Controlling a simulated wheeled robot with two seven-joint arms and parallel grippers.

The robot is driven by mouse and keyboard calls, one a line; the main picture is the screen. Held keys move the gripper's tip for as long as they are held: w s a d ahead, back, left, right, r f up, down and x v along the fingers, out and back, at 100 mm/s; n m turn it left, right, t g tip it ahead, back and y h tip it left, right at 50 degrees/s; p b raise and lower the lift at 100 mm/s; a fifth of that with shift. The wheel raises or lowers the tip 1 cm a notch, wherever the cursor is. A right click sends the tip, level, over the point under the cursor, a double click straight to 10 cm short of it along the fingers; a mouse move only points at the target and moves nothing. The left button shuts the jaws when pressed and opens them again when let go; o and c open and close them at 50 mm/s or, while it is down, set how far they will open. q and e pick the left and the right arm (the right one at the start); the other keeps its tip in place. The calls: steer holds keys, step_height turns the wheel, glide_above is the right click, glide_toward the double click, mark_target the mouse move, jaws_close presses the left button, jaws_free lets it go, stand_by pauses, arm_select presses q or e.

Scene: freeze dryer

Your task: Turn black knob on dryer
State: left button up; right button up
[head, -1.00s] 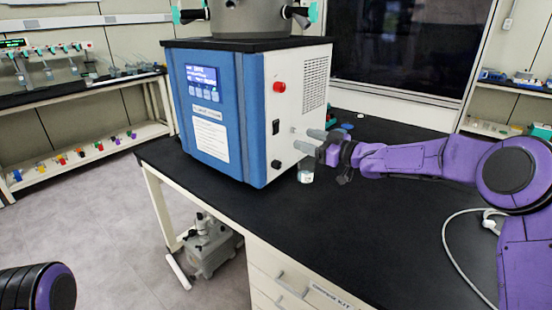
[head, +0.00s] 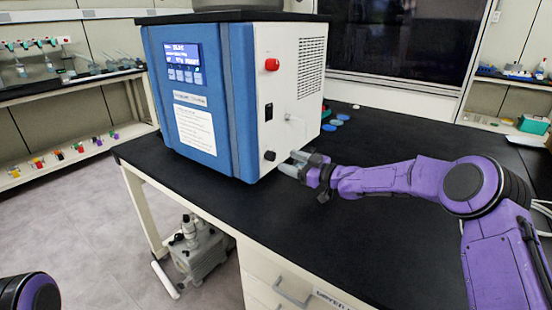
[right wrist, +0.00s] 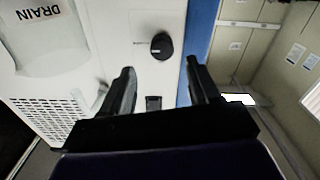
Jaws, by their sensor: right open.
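The blue and white freeze dryer (head: 215,100) stands on the black bench. Its black knob (head: 270,156) is low on the white side panel, near the blue front edge. The round knob also shows in the right wrist view (right wrist: 161,46), ahead of my right gripper and roughly centred between its fingers. My right gripper (head: 290,162) is open, its fingers pointing at the panel beside the knob, with a gap between fingertips and knob (right wrist: 160,70). Part of my left arm shows at the lower left; its gripper is out of view.
A red knob (head: 272,65) and a black rocker switch (head: 268,112) sit higher on the panel. A bottle marked DRAIN (right wrist: 45,40) is close beside my right gripper. Blue discs (head: 338,119) lie behind on the bench. The bench right of the dryer is mostly clear.

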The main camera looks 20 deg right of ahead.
mark_target(274, 157)
steer(key=x, duration=0.5)
steer(key=shift+w+a+f, duration=0.2)
steer(key=shift+a, duration=0.15)
steer(key=shift+w+a+r, duration=0.15)
steer(key=c, duration=1)
steer(key=shift+c, duration=0.2)
